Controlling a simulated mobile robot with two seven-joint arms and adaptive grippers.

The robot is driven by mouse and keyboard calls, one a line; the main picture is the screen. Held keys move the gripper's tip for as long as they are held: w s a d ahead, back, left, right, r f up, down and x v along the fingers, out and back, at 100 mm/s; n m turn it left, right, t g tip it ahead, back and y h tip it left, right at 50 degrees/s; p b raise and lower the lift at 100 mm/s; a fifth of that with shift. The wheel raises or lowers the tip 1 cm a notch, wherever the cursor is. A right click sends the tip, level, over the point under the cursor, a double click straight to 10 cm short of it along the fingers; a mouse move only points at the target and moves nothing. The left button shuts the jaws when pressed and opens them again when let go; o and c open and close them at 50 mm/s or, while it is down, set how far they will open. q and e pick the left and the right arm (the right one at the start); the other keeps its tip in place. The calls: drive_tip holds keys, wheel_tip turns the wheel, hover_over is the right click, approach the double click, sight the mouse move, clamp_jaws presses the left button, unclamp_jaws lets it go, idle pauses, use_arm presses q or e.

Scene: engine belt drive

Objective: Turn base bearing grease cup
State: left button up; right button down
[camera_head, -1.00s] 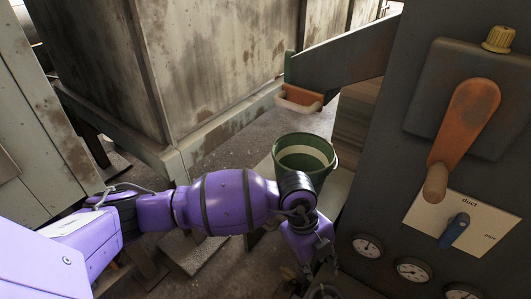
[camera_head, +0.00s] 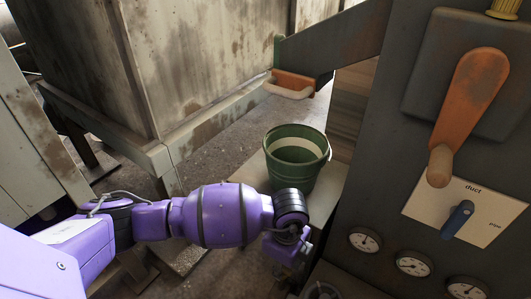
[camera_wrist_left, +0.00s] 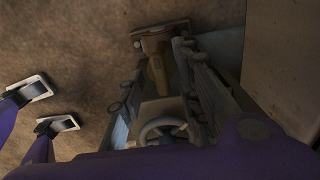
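No part can be surely told as the base bearing grease cup. A yellow ribbed cap (camera_head: 505,8) is cut off at the head view's top right edge. A dull yellowish, upright-looking part (camera_wrist_left: 157,72) stands by a reddish-brown block (camera_wrist_left: 160,36) in the dim left wrist view, too dark to identify. My left gripper (camera_head: 284,272) hangs at the end of the purple arm, low in the head view, left of the dark panel. Its fingers are unclear there. In the wrist view, dark jointed parts flank the yellowish part; contact cannot be told. My right gripper is out of view.
A green bucket (camera_head: 298,160) stands just beyond my left wrist. The dark panel carries an orange lever (camera_head: 468,100), a blue duct switch (camera_head: 457,220) and several gauges (camera_head: 413,264). A spoked handwheel (camera_wrist_left: 163,130) shows in the wrist view.

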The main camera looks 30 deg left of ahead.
use_arm(q)
drive_tip(key=shift+w+r, duration=0.1)
drive_tip(key=shift+w, duration=0.05)
drive_tip(key=shift+c, duration=0.5)
clamp_jaws()
